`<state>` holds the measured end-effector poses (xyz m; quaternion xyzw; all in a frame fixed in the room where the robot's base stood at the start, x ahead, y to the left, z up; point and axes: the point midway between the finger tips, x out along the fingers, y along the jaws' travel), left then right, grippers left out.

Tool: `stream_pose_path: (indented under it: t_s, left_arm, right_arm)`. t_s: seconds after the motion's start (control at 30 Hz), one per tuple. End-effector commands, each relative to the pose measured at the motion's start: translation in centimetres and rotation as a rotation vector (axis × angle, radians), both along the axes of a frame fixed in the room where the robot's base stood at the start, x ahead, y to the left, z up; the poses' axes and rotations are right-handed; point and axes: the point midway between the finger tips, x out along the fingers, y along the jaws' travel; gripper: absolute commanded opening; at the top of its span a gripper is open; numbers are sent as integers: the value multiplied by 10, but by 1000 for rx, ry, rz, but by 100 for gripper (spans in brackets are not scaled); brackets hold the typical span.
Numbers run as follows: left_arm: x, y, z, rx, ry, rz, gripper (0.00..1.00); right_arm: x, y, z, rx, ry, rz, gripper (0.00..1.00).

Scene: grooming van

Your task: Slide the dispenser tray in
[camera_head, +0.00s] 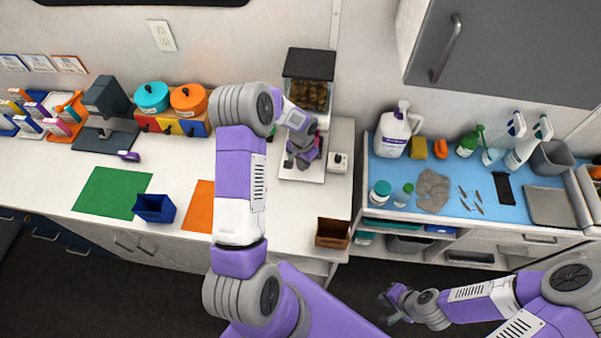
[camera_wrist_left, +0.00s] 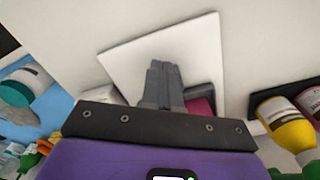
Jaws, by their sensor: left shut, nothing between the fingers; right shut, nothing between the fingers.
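The dispenser (camera_head: 308,80), with a black lid and brown pieces behind a clear front, stands against the wall at the back of the counter. A flat white plate, which looks like its tray (camera_head: 289,174), extends in front of it; the wrist view shows a white plate (camera_wrist_left: 125,55) too. My left gripper (camera_head: 291,162) is shut and empty over the plate, in front of the dispenser. Its fingers (camera_wrist_left: 163,72) overlap the plate in the wrist view; contact cannot be told. The arm hides part of the dispenser's lower front. My right gripper (camera_head: 386,308) is shut and empty, low over the floor.
A small white box with a dark knob (camera_head: 337,163) sits right of the plate. A brown bin (camera_head: 332,233) is at the counter's front edge. Orange and teal canisters (camera_head: 189,97) stand left. A blue-topped cart (camera_head: 408,170) with bottles stands right, across a gap.

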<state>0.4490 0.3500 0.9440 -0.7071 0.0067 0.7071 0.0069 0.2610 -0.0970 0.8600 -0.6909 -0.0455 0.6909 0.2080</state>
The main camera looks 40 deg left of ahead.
Motion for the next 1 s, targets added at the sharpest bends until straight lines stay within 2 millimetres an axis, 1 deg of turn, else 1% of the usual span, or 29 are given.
stream_pose_path:
  t_s: [0.23, 0.43, 0.6, 0.77, 0.87, 1.0]
  left_arm:
    - [16, 9, -1, 1, -1, 0, 0]
    - [11, 6, 0, 1, 0, -1, 0]
    - [1, 0, 0, 1, 0, -2, 0]
    - [-4, -2, 1, 1, 0, -2, 0]
    - [-3, -2, 6, 1, 0, -1, 0]
    - [-3, -2, 20, 1, -1, -1, 0]
  right_arm:
    - [0, 0, -2, 0, 0, 0, 0]
    - [0, 0, -3, 0, 0, 0, 0]
    - [0, 0, -4, 0, 0, 0, 0]
    - [0, 0, -4, 0, 0, 0, 0]
    - [0, 0, 0, 0, 0, 0, 0]
    - [0, 0, 8, 0, 0, 0, 0]
